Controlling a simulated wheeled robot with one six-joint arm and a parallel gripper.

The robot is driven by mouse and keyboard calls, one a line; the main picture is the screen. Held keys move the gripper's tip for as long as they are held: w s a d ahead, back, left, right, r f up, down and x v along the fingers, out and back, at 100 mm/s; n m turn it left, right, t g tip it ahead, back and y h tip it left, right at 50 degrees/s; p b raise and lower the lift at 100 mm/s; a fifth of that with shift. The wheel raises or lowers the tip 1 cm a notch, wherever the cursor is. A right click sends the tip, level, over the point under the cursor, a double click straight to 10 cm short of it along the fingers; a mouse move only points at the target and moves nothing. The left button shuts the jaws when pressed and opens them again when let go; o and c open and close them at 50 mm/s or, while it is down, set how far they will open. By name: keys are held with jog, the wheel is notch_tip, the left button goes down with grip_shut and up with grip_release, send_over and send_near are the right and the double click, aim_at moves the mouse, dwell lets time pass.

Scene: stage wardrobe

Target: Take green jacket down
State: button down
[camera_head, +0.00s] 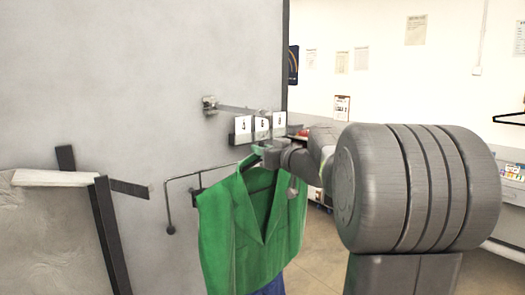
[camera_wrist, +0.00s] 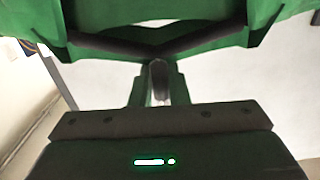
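The green jacket (camera_head: 243,225) hangs on a dark hanger in front of the grey wall, in the middle of the head view. In the wrist view the jacket (camera_wrist: 225,45) spreads across the top, with the dark hanger (camera_wrist: 110,46) running through it. My gripper (camera_head: 268,154) is at the top of the jacket, by the hanger neck. In the wrist view my gripper's fingers (camera_wrist: 159,88) stand close on both sides of the hanger neck and appear shut on it. The hook's upper end is hidden, so I cannot tell whether it rests on a rail.
White number cards (camera_head: 262,127) stand on a bracket just above the jacket. A thin dark rail (camera_head: 185,176) sticks out left of it. A dark frame with a pale bar (camera_head: 60,179) is at far left. Something blue (camera_head: 270,287) shows below the jacket. Open floor lies right of it.

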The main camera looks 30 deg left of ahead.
jog(key=shift+r, duration=0.15)
jog(key=shift+r, duration=0.45)
jog(key=b+v, duration=0.6)
jog(key=v, duration=0.3)
dwell(1.1)
jog(key=shift+d, duration=0.1)
jog(key=b+v, duration=0.9)
jog(key=v, duration=0.6)
jog(key=shift+s+d, duration=0.25)
jog(key=shift+d, duration=0.1)
